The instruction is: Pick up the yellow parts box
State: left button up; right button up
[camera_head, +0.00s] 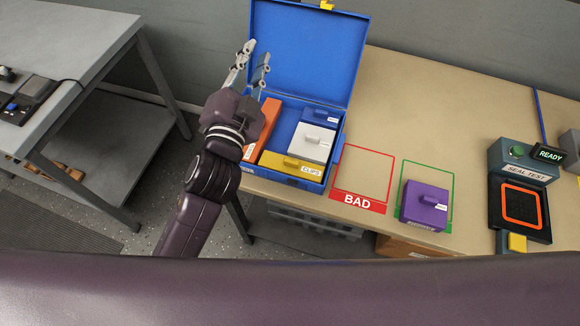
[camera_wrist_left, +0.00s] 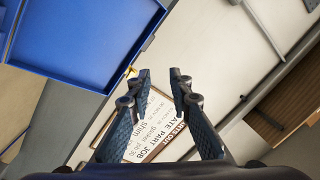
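The yellow parts box (camera_head: 285,161), with a label that seems to read CLIPS, lies in the front of an open blue case (camera_head: 312,184) on the tan bench. My left gripper (camera_head: 254,55) is raised over the case's left side, by the upright lid, with its fingers pointing away from the yellow box. In the left wrist view the fingers (camera_wrist_left: 160,72) are apart with nothing between them. The yellow box cannot be made out in that view. My right gripper is not in view.
The case also holds an orange box (camera_head: 268,119), a white box (camera_head: 311,142) and a blue box (camera_head: 319,118). A purple box (camera_head: 426,205) sits in the green outline, right of the empty red BAD outline (camera_head: 363,177). A seal tester (camera_head: 522,165) stands at right.

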pick_arm(q)
jog(key=s+d+r+m+g+h, duration=0.1)
jog(key=s+d+r+m+h, duration=0.2)
jog(key=d+r+m+h, duration=0.45)
jog(key=s+d+r+m+g+h, duration=0.1)
jog(key=s+d+r+m+h, duration=0.2)
jog(key=d+r+m+h, duration=0.45)
jog(key=s+d+f+m+g, duration=0.4)
jog(key=s+d+m+g, duration=0.3)
jog(key=m+g, duration=0.3)
jog(key=s+d+f+m+g, duration=0.4)
jog(key=s+d+m+g, duration=0.2)
jog(key=d+m+g, duration=0.45)
jog(key=m+t+y, duration=0.4)
jog(key=m+y, duration=0.6)
jog(key=y, duration=0.8)
send_over(292, 161)
jog(key=f, duration=2.2)
jog(key=shift+s+d+f, duration=0.15)
jog(key=shift+d+f, duration=0.15)
jog(key=shift+f, duration=0.05)
jog(key=shift+a+f+y, duration=0.15)
jog(key=shift+a+y, duration=0.15)
jog(key=shift+a, duration=0.05)
notch_tip(292, 161, down, 7)
jog(key=p, duration=0.3)
jog(key=shift+p, duration=0.4)
jog(key=shift+w+f, duration=0.2)
jog(key=shift+f, duration=0.05)
